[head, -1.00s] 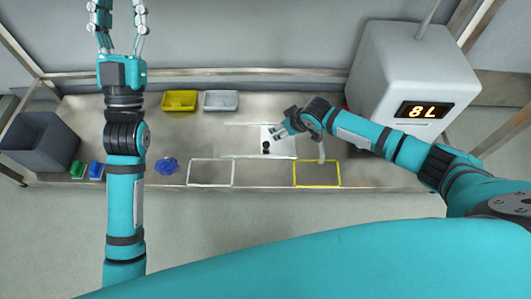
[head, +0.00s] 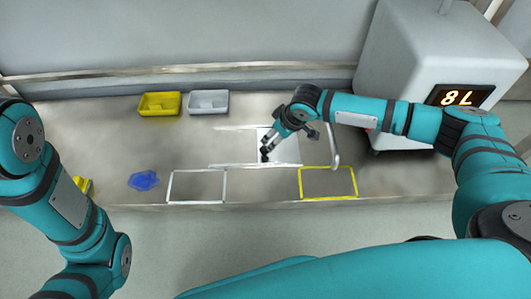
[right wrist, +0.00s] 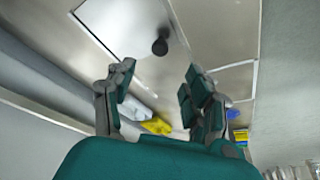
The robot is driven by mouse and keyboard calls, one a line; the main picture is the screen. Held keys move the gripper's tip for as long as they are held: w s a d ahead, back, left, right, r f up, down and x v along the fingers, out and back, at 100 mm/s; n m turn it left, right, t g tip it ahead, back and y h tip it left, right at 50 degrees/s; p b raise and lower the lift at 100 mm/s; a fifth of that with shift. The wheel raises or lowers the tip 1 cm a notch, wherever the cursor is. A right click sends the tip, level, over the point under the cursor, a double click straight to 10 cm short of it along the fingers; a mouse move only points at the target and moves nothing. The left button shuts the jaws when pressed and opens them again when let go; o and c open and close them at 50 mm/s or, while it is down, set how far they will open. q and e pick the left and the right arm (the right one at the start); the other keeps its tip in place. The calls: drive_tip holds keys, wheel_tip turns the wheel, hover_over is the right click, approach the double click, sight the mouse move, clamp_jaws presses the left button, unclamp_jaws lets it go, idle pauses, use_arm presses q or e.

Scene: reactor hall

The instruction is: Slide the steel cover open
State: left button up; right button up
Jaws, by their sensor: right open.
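The steel cover (head: 288,151) is a bright flat square plate on the bench, right of centre in the head view. In the right wrist view the cover (right wrist: 115,22) is at the top, with a black round knob (right wrist: 160,46) near its edge. My right gripper (head: 268,148) is over the cover's left part, close to the knob. In the right wrist view my right gripper (right wrist: 160,72) is open and empty, and the knob shows between and beyond its fingertips. In the head view the fingers partly hide the knob. My left gripper is out of view.
Thin pale rails run left from the cover. A white outlined area (head: 197,201) and a yellow outlined area (head: 328,197) lie in front. A blue cloth-like thing (head: 143,180), a yellow tray (head: 160,104) and a grey tray (head: 208,102) are left.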

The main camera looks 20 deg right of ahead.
sight(265, 149)
drive_tip(key=b+x, duration=0.7)
drive_tip(key=x, duration=0.4)
drive_tip(key=shift+f, duration=0.15)
drive_tip(key=shift+c, duration=0.3)
clamp_jaws()
